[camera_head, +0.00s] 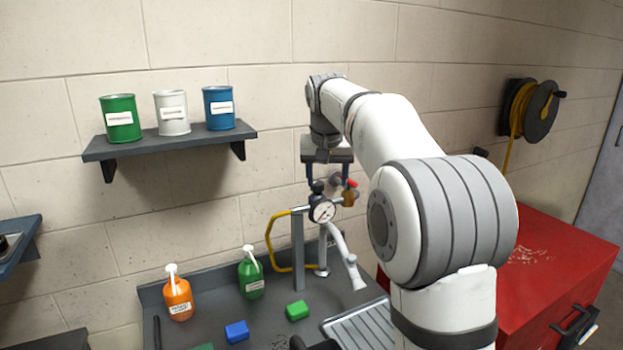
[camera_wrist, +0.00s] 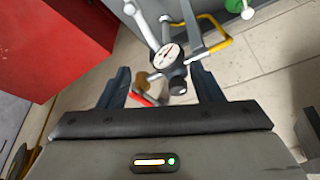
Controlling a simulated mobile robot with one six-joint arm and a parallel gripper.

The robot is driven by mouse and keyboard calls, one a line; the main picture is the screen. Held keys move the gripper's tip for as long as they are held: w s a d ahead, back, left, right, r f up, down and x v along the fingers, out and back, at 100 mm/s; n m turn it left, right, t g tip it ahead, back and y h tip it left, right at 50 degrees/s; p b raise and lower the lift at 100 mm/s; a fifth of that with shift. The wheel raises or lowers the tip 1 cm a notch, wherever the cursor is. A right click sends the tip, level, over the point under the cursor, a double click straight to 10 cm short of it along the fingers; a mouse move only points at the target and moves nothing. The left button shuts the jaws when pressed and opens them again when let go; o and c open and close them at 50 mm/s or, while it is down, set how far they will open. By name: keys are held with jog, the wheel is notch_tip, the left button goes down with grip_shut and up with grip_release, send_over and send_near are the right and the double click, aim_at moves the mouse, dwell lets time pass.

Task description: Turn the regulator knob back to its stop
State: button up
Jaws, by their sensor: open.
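The regulator has a white-faced gauge (camera_head: 322,211) and a black knob (camera_head: 318,187) above it, on a post over the grey bench. In the wrist view the gauge (camera_wrist: 167,54) and the black knob (camera_wrist: 177,85) show between my finger lines, the knob nearer the right finger. My gripper (camera_head: 329,180) is open, pointing down from above the regulator. In the wrist view my gripper (camera_wrist: 161,76) has its two dark fingers spread wide, with nothing held. I cannot tell whether a finger touches the knob.
A brass valve (camera_head: 348,197) with a red lever (camera_head: 352,182) sits just right of the knob. A yellow hose (camera_head: 270,243) loops left of the post. Orange (camera_head: 179,296) and green (camera_head: 251,275) bottles stand on the bench. A red cabinet (camera_head: 545,265) is at right.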

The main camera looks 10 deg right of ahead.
jog(key=m, duration=0.1)
send_near(318, 182)
jog(key=f, duration=0.2)
jog(key=x, duration=0.7)
jog(key=shift+w, duration=0.3)
jog(key=c, duration=0.9)
jog(key=shift+d, duration=0.1)
jog(key=shift+c, duration=0.4)
jog(key=shift+t+p, duration=0.3)
